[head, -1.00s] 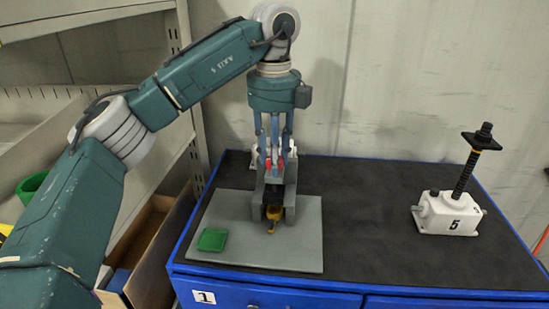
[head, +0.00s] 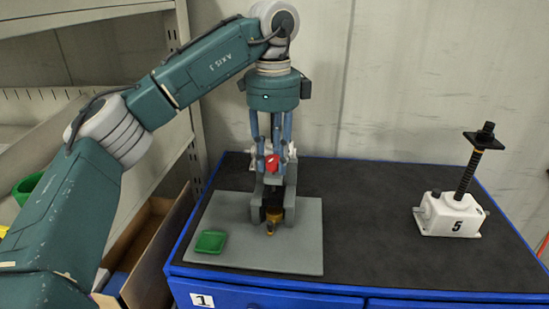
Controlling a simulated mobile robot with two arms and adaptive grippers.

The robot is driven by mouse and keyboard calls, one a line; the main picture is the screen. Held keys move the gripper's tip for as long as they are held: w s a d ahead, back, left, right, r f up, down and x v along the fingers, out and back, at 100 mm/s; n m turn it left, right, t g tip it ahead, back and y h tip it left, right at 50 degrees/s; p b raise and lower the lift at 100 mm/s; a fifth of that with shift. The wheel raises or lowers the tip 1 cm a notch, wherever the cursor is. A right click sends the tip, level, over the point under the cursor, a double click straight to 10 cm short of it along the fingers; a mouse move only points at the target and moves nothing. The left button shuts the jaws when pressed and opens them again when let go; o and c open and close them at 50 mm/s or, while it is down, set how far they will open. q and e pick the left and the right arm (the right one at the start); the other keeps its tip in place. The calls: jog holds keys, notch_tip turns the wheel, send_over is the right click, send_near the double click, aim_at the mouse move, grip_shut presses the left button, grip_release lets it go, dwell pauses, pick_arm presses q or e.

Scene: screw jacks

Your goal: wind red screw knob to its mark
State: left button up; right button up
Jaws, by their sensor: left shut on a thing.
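The red screw knob (head: 272,163) sits at the top of a grey screw jack (head: 289,203) on a grey base plate (head: 305,235). My left gripper (head: 272,157) points straight down over it. Its fingers are shut on the knob, one at each side, with the red face showing between them. A dark and yellow tip (head: 273,217) shows low at the front of the jack, above the plate. The screw's thread and the mark cannot be made out. My right gripper is not in view.
A small green tray (head: 211,241) lies on the plate at the left. A white screw jack marked 5 (head: 450,216), with a black screw, stands at the right of the dark bench top (head: 375,215). Shelving (head: 180,60) stands close at the left. The bench between the jacks is clear.

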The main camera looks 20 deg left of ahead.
pick_arm(q)
jog(key=shift+s+a+f+n, duration=0.1)
jog(key=shift+s+f+n, duration=0.05)
jog(key=shift+f+n, duration=0.2)
dwell(0.5)
jog(key=o, duration=1)
jog(key=shift+o, duration=0.8)
jog(key=shift+a, duration=0.2)
jog(key=shift+d+r, duration=0.1)
jog(key=shift+r, duration=0.4)
notch_tip(320, 180, up, 11)
jog(key=shift+r, duration=0.1)
